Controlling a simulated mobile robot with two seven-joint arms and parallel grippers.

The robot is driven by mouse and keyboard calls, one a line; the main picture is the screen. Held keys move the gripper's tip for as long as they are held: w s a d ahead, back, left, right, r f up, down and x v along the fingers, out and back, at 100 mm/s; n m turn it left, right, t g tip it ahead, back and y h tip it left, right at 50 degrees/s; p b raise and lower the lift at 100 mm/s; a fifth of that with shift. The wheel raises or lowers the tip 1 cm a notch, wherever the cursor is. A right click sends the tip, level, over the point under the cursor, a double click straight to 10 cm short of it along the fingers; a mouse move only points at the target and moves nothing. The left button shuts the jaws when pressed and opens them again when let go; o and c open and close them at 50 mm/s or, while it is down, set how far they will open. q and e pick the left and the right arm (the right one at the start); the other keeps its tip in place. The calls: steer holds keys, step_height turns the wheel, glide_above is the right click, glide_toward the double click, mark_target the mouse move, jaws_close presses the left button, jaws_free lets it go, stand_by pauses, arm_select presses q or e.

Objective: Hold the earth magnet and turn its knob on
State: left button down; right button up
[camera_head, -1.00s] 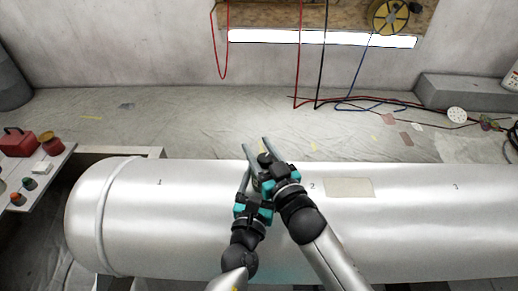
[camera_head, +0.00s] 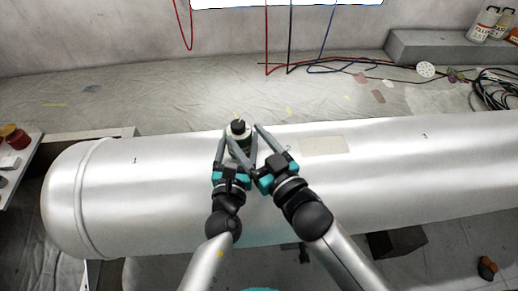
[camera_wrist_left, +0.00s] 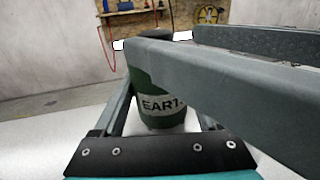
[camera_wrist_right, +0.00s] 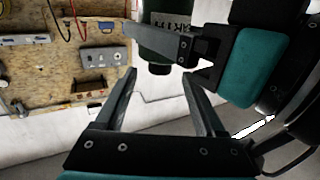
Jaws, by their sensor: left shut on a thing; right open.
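The earth magnet is a green cylinder with a dark knob (camera_head: 238,127) on top. It stands on the white tank in the head view. Its green body, with a pale label reading "EART", shows in the left wrist view (camera_wrist_left: 158,92) and at the top of the right wrist view (camera_wrist_right: 168,35). My left gripper (camera_head: 236,143) is shut on the magnet's body, with a finger on each side. My right gripper (camera_head: 242,140) is open and empty beside the magnet, its fingers angled toward it. In the head view, the fingers partly cover the magnet's body.
The long white tank (camera_head: 110,190) lies across the view, with a beige patch (camera_head: 323,146) right of my grippers. Cables (camera_head: 350,70) lie on the sheeted floor behind. A grey block (camera_head: 440,48) with bottles stands back right. A side table (camera_head: 18,150) is at left.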

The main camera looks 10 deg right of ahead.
steer(key=shift+v, duration=2.1)
steer(key=shift+w+d, duration=0.1)
